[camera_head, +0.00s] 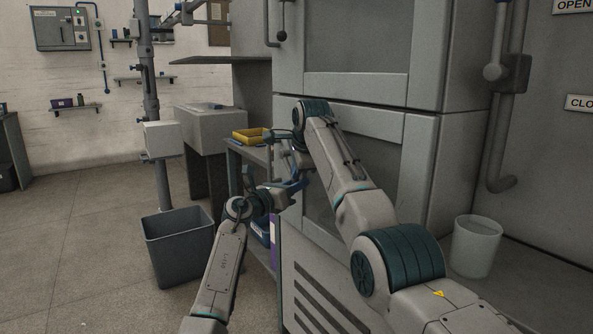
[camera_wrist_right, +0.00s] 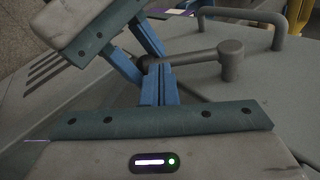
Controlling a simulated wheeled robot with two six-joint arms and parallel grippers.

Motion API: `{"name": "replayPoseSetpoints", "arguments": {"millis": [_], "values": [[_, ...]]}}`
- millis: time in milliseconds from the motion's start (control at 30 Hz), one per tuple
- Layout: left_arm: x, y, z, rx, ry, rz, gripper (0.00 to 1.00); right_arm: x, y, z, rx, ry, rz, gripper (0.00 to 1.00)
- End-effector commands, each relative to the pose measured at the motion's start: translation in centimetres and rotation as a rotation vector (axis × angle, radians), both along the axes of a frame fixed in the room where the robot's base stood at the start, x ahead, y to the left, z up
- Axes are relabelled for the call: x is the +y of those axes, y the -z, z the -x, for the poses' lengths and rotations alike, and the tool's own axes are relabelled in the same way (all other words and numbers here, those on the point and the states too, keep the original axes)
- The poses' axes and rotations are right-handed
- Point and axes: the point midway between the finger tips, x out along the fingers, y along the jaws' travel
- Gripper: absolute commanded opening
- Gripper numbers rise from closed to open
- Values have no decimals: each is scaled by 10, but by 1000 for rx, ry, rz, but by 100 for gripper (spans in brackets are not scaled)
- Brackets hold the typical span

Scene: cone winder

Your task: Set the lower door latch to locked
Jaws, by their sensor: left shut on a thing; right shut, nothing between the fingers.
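The lower door (camera_head: 378,125) of the grey cabinet is closed, partly hidden by my right arm. Its latch lever (camera_wrist_right: 195,58) shows in the right wrist view, running from a round pivot to a dark knob, roughly parallel to the bar handle (camera_wrist_right: 245,14). My right gripper (camera_wrist_right: 156,82) is shut and empty, its blue fingers right at the knob end; I cannot tell whether they touch. It also shows in the head view (camera_head: 280,148). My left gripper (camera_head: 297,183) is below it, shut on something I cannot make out.
The upper door (camera_head: 356,90) has its own latch lever (camera_head: 281,20) hanging down. A yellow tray (camera_head: 249,136) sits on a bench at the left. A grey bin (camera_head: 180,245) and a white bucket (camera_head: 476,245) stand on the floor. Open floor lies at the left.

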Motion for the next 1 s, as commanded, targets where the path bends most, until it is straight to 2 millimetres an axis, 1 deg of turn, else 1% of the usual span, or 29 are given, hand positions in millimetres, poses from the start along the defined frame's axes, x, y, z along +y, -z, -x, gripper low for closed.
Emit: {"name": "replayPoseSetpoints", "arguments": {"millis": [367,600,833,867,933,967,1000], "values": [[0,-2,0,-3,0,0,0,0,1,-1,-2,1,-1,0],[-1,-3,1,-4,1,1,0,3,12,-7,-44,0,-34,0],[-2,-4,1,-6,5,2,0,3,16,-8,-40,1,-34,0],[-2,-5,1,-7,4,3,31,3,17,-8,-39,1,-33,0],[-2,-5,1,-9,5,3,44,3,18,-7,-38,1,-33,0],[-2,-5,1,-8,4,3,47,3,18,-7,-37,1,-33,0],[-2,-5,1,-8,4,3,47,3,18,-7,-37,1,-33,0]]}}
